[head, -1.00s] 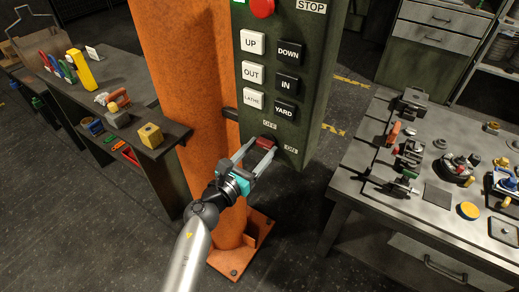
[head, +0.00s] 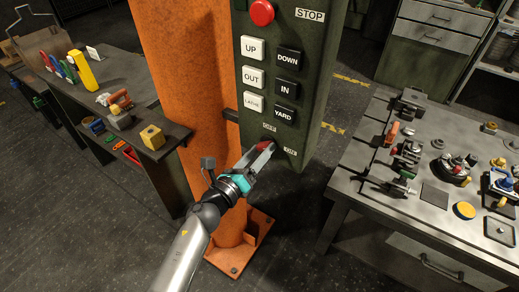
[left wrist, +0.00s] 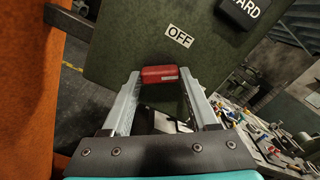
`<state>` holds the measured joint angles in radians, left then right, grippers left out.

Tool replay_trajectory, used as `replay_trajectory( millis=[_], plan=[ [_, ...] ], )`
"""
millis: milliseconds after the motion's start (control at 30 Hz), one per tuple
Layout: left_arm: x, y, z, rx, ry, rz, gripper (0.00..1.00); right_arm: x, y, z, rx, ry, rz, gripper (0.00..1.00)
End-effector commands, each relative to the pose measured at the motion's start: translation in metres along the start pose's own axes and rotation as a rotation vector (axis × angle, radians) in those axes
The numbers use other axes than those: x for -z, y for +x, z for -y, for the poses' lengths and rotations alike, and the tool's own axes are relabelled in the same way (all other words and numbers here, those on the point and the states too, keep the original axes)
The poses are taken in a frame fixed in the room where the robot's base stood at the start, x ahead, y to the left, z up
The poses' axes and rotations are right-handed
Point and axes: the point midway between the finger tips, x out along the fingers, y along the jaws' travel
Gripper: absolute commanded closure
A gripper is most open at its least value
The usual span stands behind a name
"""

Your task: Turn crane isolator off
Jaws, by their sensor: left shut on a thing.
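The crane isolator's red handle (head: 263,146) is low on the green control panel (head: 300,130), below the OFF label (head: 269,127) and left of the ON label (head: 290,152). My left gripper (head: 262,152) is shut on this handle, with its fingers largely hiding it in the head view. In the left wrist view the red handle (left wrist: 160,74) lies crosswise between the fingertips, and the OFF label (left wrist: 179,36) stands above it, tilted. Which label the handle points at I cannot tell. My right gripper is not in view.
The panel hangs on an orange column (head: 185,80). Its UP (head: 253,47), DOWN, OUT, IN, LATHE and YARD buttons and red stop button (head: 262,12) are above the handle. A workbench (head: 345,185) with castings stands at right, a dark shelf (head: 165,150) at left.

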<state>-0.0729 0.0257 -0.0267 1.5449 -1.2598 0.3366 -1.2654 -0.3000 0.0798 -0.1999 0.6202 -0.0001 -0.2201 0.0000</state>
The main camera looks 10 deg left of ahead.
Motion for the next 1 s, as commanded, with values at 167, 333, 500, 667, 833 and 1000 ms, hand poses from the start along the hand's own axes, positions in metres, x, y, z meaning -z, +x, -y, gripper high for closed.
replay_trajectory(
  millis=[167,333,500,667,833,1000],
  plan=[
    [-0.001,0.0,0.0,0.0,-0.168,-0.001,0.96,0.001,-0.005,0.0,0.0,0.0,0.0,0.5],
    [-0.001,0.0,0.0,-0.002,-0.329,-0.001,0.96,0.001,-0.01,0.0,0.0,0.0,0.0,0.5],
    [-0.001,0.0,0.0,-0.001,-0.49,-0.001,0.96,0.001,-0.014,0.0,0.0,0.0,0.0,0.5],
    [-0.001,0.0,0.0,0.0,-0.635,0.0,0.96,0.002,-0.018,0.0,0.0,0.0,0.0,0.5],
    [-0.001,0.0,0.0,-0.001,-0.767,0.0,0.96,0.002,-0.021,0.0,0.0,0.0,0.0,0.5],
    [-0.001,0.0,0.0,-0.001,-0.869,0.001,0.96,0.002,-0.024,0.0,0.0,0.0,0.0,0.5]
  ],
)
